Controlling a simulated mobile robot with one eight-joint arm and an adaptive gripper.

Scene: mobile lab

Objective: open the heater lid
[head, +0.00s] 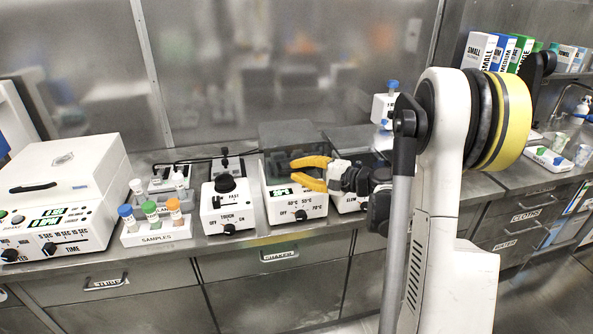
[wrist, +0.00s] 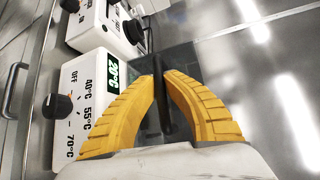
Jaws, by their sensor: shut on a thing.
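The heater (head: 297,205) is a white box on the bench with a green display and a temperature knob. It also shows on the left of the wrist view (wrist: 93,112), where the display reads 20°C. Its dark see-through lid (head: 288,134) shows at the back of the box. How far the lid is raised is hard to tell. My gripper (head: 292,170) has yellow fingers and reaches in from the right over the heater. In the wrist view its fingertips are shut on the black lid handle (wrist: 160,92). Part of the handle is hidden by the fingers.
A white device with a black top knob (head: 226,203) stands just left of the heater. A samples rack (head: 156,232) with capped tubes and a large white machine (head: 66,190) are farther left. Another device (head: 345,203) stands close on the right, partly behind my gripper.

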